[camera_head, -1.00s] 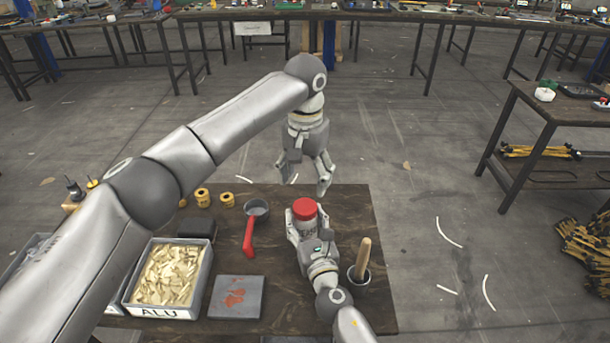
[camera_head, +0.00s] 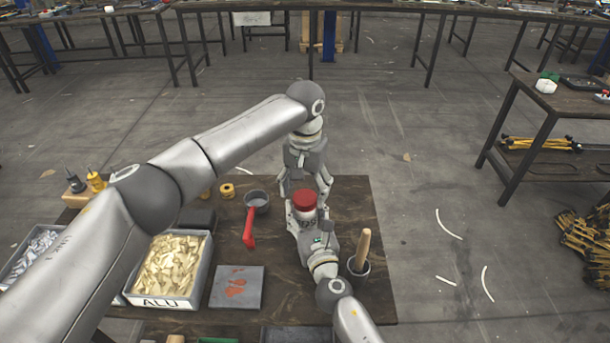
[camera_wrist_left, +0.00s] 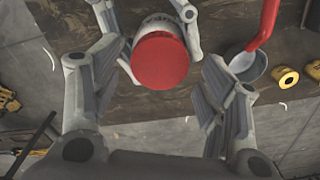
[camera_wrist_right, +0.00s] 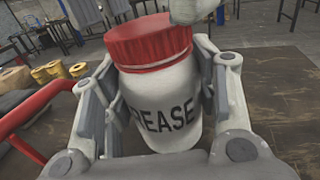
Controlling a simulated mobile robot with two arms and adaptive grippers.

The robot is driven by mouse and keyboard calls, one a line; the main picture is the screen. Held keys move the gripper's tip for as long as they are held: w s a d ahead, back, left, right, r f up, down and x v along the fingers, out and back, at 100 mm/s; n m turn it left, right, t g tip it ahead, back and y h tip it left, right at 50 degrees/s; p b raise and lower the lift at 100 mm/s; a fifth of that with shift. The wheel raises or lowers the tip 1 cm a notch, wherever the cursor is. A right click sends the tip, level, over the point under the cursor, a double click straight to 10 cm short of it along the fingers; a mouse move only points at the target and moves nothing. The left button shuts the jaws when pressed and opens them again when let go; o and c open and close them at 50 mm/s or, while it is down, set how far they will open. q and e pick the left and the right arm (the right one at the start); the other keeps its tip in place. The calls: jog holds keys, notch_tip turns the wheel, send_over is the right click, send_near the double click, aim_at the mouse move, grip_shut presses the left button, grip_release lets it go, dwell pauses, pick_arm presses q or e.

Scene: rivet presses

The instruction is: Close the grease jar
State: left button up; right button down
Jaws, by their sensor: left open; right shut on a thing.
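The white grease jar (camera_wrist_right: 160,105) stands upright in my right gripper (camera_wrist_right: 160,100), which is shut around its body; black "GREASE" lettering shows on its side. A red lid (camera_head: 305,200) sits on the jar's mouth; whether it is screwed down cannot be told. My left gripper (camera_head: 305,190) is open at the lid, coming from the far side. In the left wrist view the lid (camera_wrist_left: 160,60) lies between the spread left fingers (camera_wrist_left: 155,85), with gaps on both sides. A left fingertip also shows above the lid in the right wrist view (camera_wrist_right: 187,10).
On the dark wooden table (camera_head: 350,205), a grey cup with a red handle (camera_head: 249,228) lies left of the jar. A pot with a wooden-handled tool (camera_head: 359,270) stands close to my right gripper. A stained grey plate (camera_head: 237,287) and a bin marked ALU (camera_head: 168,301) are at left.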

pick_arm(q)
jog(key=shift+f, duration=0.75)
jog(key=shift+c, duration=0.3)
jog(key=c, duration=1)
jog(key=m, duration=0.5)
jog(key=o, duration=1.2)
jog(key=shift+r, duration=0.1)
notch_tip(320, 180, up, 12)
